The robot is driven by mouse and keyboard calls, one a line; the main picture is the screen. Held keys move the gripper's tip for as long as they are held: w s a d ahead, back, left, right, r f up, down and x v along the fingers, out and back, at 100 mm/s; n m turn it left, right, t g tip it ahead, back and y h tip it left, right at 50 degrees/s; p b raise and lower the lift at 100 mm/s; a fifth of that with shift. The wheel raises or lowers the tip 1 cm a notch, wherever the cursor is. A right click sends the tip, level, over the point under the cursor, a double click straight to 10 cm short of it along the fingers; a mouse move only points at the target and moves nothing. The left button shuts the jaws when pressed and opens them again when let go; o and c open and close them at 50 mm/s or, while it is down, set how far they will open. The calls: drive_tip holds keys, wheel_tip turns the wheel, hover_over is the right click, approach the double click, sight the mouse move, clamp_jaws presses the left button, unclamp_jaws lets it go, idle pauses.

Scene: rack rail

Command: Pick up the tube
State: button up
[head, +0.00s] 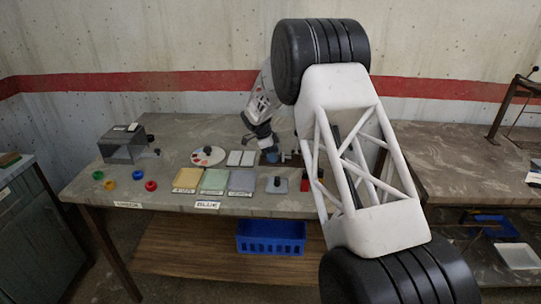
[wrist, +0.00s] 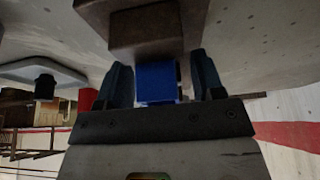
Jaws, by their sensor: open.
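A short blue piece (wrist: 157,83), seemingly the tube, shows in the wrist view against a brown block (wrist: 145,28). My gripper (wrist: 163,70) is open, with one dark finger on each side of the blue piece. A narrow gap shows at its right; whether the left finger touches it I cannot tell. In the head view my gripper (head: 260,146) is low over the back middle of the table, by a small brown block (head: 270,158). My arm hides part of that area.
Yellow, green and pale blue pads (head: 215,181) lie at the table's front, with a round palette (head: 208,156) behind. A grey box (head: 123,147) and coloured rings (head: 138,175) are at left. A grey plate with a black knob (head: 277,185) and a red block (head: 305,183) are at right.

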drive_tip(key=shift+c, duration=0.2)
drive_tip(key=c, duration=0.8)
drive_tip(key=shift+r, duration=0.15)
drive_tip(key=shift+r, duration=0.8)
drive_tip(key=shift+s+r, duration=0.1)
drive_tip(key=shift+r, duration=0.85)
drive_tip(key=s+d, duration=0.1)
drive_tip(key=s, duration=0.4)
drive_tip(key=s+d+r, duration=0.1)
drive_tip(key=s, duration=0.4)
drive_tip(key=s+d, duration=0.2)
drive_tip(key=s, duration=0.3)
drive_tip(key=shift+s+r, duration=0.15)
drive_tip(key=shift+a, duration=0.1)
